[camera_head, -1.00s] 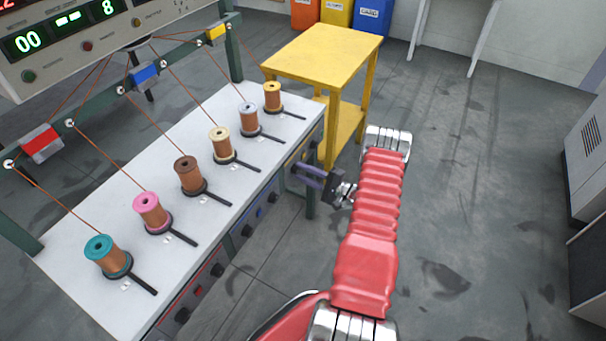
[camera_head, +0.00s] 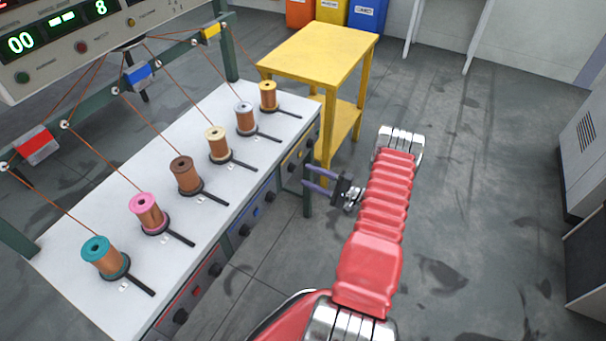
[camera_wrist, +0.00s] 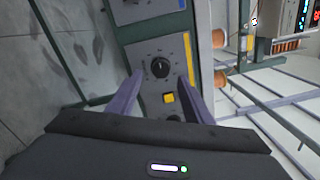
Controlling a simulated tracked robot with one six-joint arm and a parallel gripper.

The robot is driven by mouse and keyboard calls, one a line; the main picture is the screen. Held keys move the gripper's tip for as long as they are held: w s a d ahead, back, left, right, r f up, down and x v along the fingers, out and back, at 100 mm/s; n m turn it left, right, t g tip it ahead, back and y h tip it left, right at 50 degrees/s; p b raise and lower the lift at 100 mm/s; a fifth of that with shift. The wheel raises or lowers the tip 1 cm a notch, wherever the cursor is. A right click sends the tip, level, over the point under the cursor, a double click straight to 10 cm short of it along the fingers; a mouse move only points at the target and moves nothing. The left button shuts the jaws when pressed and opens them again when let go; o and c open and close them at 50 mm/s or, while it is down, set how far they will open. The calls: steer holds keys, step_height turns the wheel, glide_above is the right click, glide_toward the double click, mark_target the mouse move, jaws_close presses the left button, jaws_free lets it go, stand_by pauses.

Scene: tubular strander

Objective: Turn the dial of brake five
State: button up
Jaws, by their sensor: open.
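My gripper (camera_head: 307,177) is open beside the front of the spool table, at its far end. In the wrist view, a round black dial (camera_wrist: 160,68) with a white pointer mark sits on a grey panel, in line with the gap between the fingers of my gripper (camera_wrist: 160,76). The fingers appear on either side of it; I cannot tell whether they touch it. A yellow button (camera_wrist: 168,98) is on the same panel, with another dark knob (camera_wrist: 174,118) partly hidden by my gripper's body. I cannot read which brake the dial belongs to.
The white table (camera_head: 250,210) carries several spools, with thin wires rising to a frame. A yellow cart (camera_head: 322,55) stands just beyond my gripper. Open floor (camera_head: 470,190) lies right of my arm.

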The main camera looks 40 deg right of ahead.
steer(key=v, duration=0.8)
steer(key=shift+s, duration=0.4)
steer(key=shift+d, duration=0.1)
steer(key=w+a+r+n+g+y, duration=0.3)
steer(key=w+a+r+n+g, duration=0.15)
steer(key=a+r, duration=0.45)
steer(key=w+a+r+n+g+y, duration=0.25)
steer(key=w+a+r+g, duration=0.2)
steer(key=a+r, duration=0.4)
steer(key=s+a+r+n+g+h, duration=0.3)
steer(key=s+a+r+g, duration=0.1)
steer(key=a+r, duration=0.45)
steer(key=s+a+r+n+g+h, duration=0.3)
steer(key=s+a+r+n, duration=0.15)
steer(key=a+r, duration=0.4)
steer(key=s+a+r+n+t+h, duration=0.2)
steer(key=s+a+r, duration=0.1)
steer(key=s, duration=0.3)
steer(key=s+a+r+n+t+h, duration=0.2)
steer(key=s+a+r+h, duration=0.1)
steer(key=s, duration=0.3)
steer(key=shift+a, duration=0.9)
steer(key=shift+h, duration=0.25)
steer(key=shift+c, duration=0.4)
